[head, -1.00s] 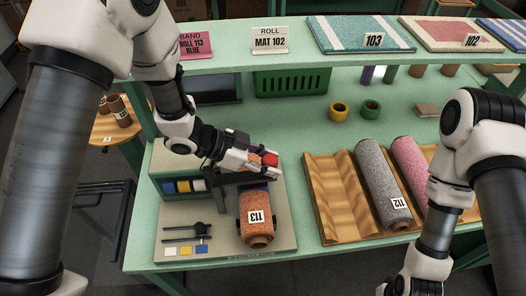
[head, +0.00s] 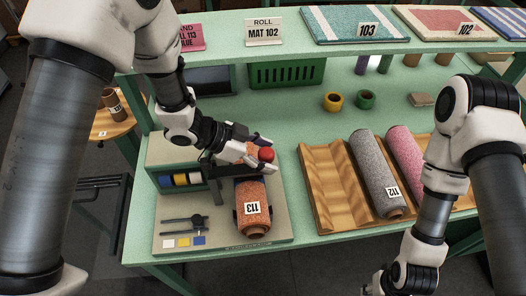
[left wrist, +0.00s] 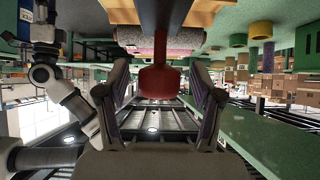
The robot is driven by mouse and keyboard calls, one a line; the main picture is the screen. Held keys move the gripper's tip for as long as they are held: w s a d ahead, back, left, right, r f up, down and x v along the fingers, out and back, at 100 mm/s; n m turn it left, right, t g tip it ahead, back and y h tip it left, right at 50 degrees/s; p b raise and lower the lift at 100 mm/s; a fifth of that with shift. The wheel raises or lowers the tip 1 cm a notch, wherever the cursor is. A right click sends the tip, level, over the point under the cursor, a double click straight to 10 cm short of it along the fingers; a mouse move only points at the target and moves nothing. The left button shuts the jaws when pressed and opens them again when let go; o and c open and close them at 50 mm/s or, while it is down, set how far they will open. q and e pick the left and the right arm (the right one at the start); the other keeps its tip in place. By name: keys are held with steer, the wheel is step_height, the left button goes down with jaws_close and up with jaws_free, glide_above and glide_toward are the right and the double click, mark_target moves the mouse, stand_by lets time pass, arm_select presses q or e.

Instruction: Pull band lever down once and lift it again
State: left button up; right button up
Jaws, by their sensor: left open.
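The band lever's red knob (head: 266,154) stands above the banding station (head: 275,232), at the near left of the green bench. My left gripper (head: 264,156) is open, with its fingers spread on either side of the knob. In the left wrist view the red knob (left wrist: 159,82) sits between the open fingers, with gaps on both sides. The orange roll 113 (head: 254,218) lies in the station below the lever. My gripper hides part of the lever arm. My right gripper (head: 373,284) is at the bottom edge, mostly cut off.
A wooden rack (head: 325,190) to the right holds the grey roll 112 (head: 375,172) and a pink roll (head: 404,155). Small yellow (head: 333,102) and green (head: 366,100) tape rolls stand behind. A shelf (head: 225,54) with mats and signs crosses above. The bench middle is clear.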

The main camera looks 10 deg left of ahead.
arm_select(q)
steer(key=v, duration=1.2)
